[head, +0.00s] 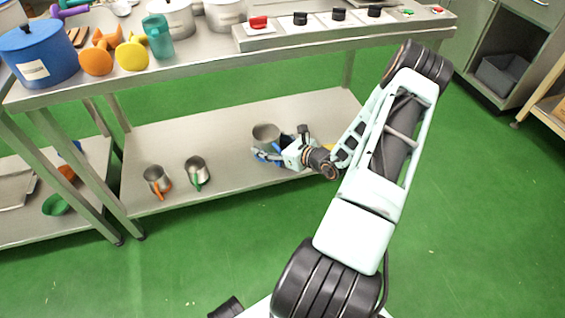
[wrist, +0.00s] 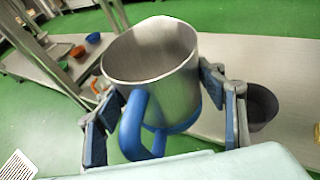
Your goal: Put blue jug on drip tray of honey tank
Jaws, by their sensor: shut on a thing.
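The blue jug (wrist: 160,70) is a steel cup with a blue handle (wrist: 133,125) and a blue band at its base. It fills the middle of the wrist view, close to upright, with its open mouth up and its handle toward my palm. My gripper (wrist: 160,105) is shut around its body, one finger on each side. In the head view my gripper (head: 268,153) is low over the lower shelf (head: 225,170). I cannot tell whether the jug touches the shelf. I cannot make out the honey tank or its drip tray.
A dark grey pot (wrist: 261,106) stands just beyond the right finger in the wrist view. Orange-handled (head: 157,180) and green-handled (head: 197,170) jugs stand left on the shelf. The worktop above holds a blue pot (head: 40,55), a teal jug (head: 159,37) and a knob panel (head: 345,30).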

